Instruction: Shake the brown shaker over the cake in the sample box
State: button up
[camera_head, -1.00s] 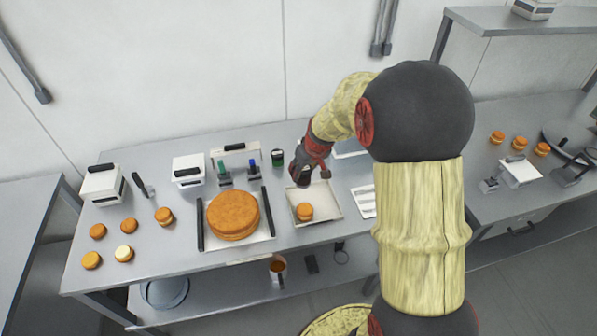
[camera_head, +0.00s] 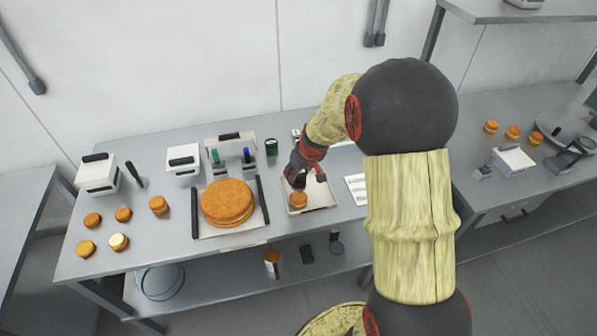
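A small round orange-brown cake (camera_head: 299,200) sits in a shallow pale tray (camera_head: 322,203), which I take as the sample box, near the middle of the table. My gripper (camera_head: 303,182) is low over the tray, pointing down, just behind and above the cake. Its dark fingers are small in view. I cannot tell whether a shaker is between them. No brown shaker shows clearly. A dark jar with a green band (camera_head: 271,147) stands behind and to the left of the gripper.
A large round cake (camera_head: 228,202) lies on a board left of the tray, between dark bars. Small cakes (camera_head: 158,206) and white boxes (camera_head: 97,175) stand farther left. A white card (camera_head: 356,187) lies right of the tray. My arm hides part of the table.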

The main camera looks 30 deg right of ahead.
jog(key=shift+a+f, duration=0.15)
jog(key=shift+a, duration=0.35)
dwell(0.6)
jog(key=shift+d, duration=0.1)
jog(key=shift+d+f+b, duration=0.1)
jog(key=shift+d+b, duration=0.65)
jog(key=shift+d, duration=0.1)
jog(key=shift+a, duration=0.95)
jog(key=shift+d+b, duration=0.45)
jog(key=shift+d, duration=0.55)
jog(key=shift+a, duration=1.05)
jog(key=shift+d, duration=0.1)
jog(key=shift+r+p, duration=1.65)
jog(key=shift+r, duration=1)
